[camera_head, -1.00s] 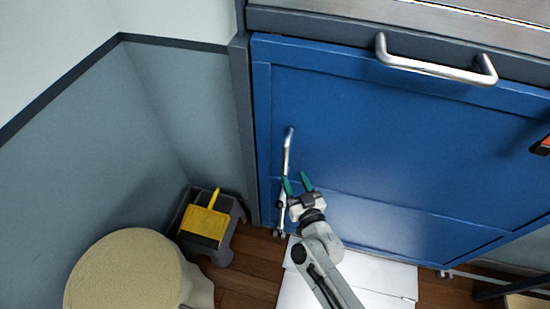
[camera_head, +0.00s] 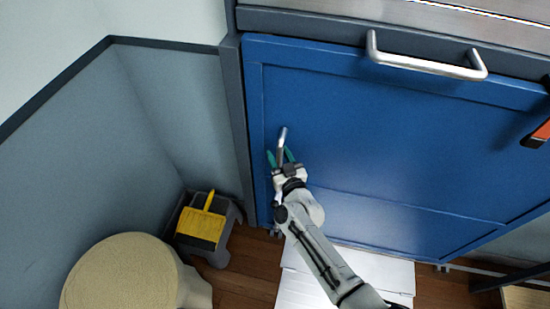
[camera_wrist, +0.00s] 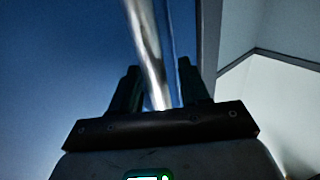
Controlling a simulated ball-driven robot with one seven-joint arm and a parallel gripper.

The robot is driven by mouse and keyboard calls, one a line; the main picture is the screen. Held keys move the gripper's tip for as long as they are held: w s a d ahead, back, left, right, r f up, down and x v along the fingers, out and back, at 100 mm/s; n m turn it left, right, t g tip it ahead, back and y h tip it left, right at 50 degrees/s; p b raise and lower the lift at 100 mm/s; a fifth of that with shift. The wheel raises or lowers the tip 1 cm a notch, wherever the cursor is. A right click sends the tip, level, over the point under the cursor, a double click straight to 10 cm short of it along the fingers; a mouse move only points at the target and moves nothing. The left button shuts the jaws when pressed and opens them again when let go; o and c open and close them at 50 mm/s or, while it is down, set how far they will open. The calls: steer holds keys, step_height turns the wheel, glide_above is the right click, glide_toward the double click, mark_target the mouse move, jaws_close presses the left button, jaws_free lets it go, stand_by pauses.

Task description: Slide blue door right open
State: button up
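The blue door (camera_head: 400,140) fills the middle of the head view, with a grey frame at its left edge. A vertical silver bar handle (camera_head: 282,136) is on its left side, and a horizontal silver handle (camera_head: 425,66) is at its top. My gripper (camera_head: 281,157) is at the vertical handle, its green fingers apart on either side of it. In the wrist view the handle (camera_wrist: 147,45) runs down between the two dark fingers (camera_wrist: 158,88), with gaps at both sides. The handle's lower part is hidden behind my gripper and arm.
A round beige stool (camera_head: 122,275) stands at the lower left. A grey step stool (camera_head: 221,247) with a yellow dustpan-like item (camera_head: 200,228) stands beside the door frame. White panels (camera_head: 380,271) lie on the wooden floor below the door. An orange-ended object (camera_head: 538,134) is at the right edge.

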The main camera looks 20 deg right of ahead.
jaws_close()
steer(key=shift+a, duration=0.1)
stand_by(0.4)
